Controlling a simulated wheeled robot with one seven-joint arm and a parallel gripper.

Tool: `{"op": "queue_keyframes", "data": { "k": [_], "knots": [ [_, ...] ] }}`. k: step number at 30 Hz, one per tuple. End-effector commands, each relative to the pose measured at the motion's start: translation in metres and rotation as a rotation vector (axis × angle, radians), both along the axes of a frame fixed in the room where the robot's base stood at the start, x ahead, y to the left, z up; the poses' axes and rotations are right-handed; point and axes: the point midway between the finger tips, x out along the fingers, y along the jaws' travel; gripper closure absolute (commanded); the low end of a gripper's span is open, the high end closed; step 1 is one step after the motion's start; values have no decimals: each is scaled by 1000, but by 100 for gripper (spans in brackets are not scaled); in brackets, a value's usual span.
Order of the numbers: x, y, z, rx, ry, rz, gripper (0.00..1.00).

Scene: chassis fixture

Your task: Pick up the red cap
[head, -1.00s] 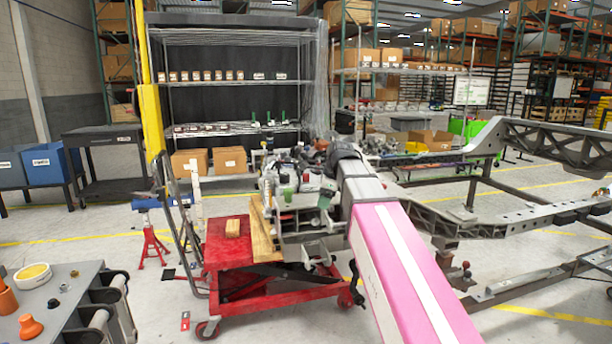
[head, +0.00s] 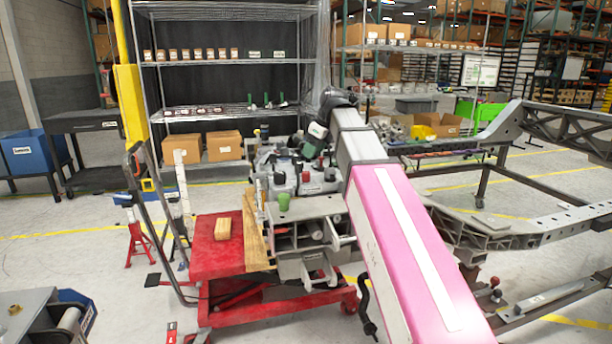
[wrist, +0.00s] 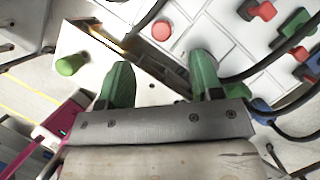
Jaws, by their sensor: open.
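The red cap (wrist: 161,30) shows in the wrist view as a small round red piece on a white surface, just beyond and between my fingertips. In the head view a small red spot (head: 305,177) on the grey assembly appears to be the same cap. My gripper (wrist: 162,68) has two green fingers spread well apart with nothing between them. In the head view my gripper (head: 309,150) hangs over the assembly, partly hidden by my own arm. The cap is apart from both fingers.
A green cap (wrist: 70,65) stands on a pale plate left of my fingers. Other red and green connectors (wrist: 262,10) and black cables lie at the right. The assembly rests by a red lift cart (head: 215,250) with a wood block (head: 222,229). A chassis frame (head: 560,215) stands at right.

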Motion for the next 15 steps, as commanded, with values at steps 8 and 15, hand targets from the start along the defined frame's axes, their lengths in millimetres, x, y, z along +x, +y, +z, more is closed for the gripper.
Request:
{"op": "queue_keyframes", "data": {
  "k": [8, 15],
  "knots": [
    [6, 12, -36, -1, 2, 2, 40],
    [8, 15, -48, 0, 0, 1, 40]
  ]
}}
